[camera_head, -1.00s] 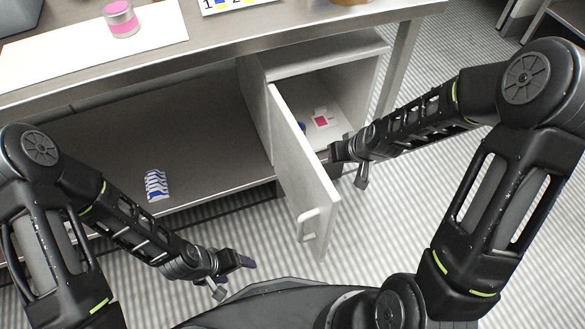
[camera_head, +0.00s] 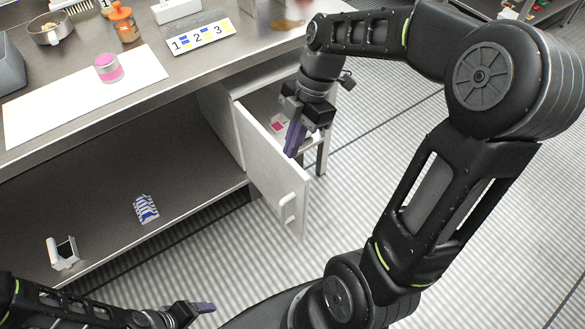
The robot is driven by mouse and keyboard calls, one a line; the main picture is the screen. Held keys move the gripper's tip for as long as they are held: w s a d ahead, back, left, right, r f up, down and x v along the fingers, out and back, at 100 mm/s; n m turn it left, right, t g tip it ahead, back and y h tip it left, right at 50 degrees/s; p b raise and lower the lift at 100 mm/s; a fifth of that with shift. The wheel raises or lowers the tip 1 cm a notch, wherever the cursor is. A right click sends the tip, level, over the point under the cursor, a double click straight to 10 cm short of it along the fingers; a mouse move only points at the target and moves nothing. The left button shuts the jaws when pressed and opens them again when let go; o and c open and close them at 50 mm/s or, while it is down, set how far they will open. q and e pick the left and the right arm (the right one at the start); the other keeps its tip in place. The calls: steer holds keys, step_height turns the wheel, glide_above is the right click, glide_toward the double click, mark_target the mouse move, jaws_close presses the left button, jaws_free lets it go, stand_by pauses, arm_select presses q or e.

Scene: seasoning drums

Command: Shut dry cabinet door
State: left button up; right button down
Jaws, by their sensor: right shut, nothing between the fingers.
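The white dry cabinet door (camera_head: 262,160) stands open, swung out toward me from the cabinet (camera_head: 226,88) under the table. Its handle (camera_head: 288,209) is on the outer face near the free edge. My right gripper (camera_head: 291,152) is shut and empty, pointing down on the inner side of the door. Its purple fingertips are at the door's top edge; I cannot tell if they touch. Inside the cabinet lies a pink-and-white item (camera_head: 279,127), partly hidden by the gripper. My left gripper (camera_head: 208,307) is low at the bottom, apart from the door; its jaw state is unclear.
The table top (camera_head: 140,115) above holds a pink-lidded jar (camera_head: 108,68), an orange-capped bottle (camera_head: 124,22) and a numbered card (camera_head: 201,38). A blue-and-white packet (camera_head: 146,209) and a white holder (camera_head: 63,253) are on the lower shelf. The floor right of the door is open.

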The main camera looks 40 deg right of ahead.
mark_target(295, 169)
steer(key=shift+f, duration=0.1)
steer(key=shift+d+f+b, duration=0.2)
steer(key=shift+f, duration=2.15)
steer(key=shift+d+f+b, duration=0.15)
steer(key=shift+d+f, duration=0.05)
steer(key=shift+f, duration=2.1)
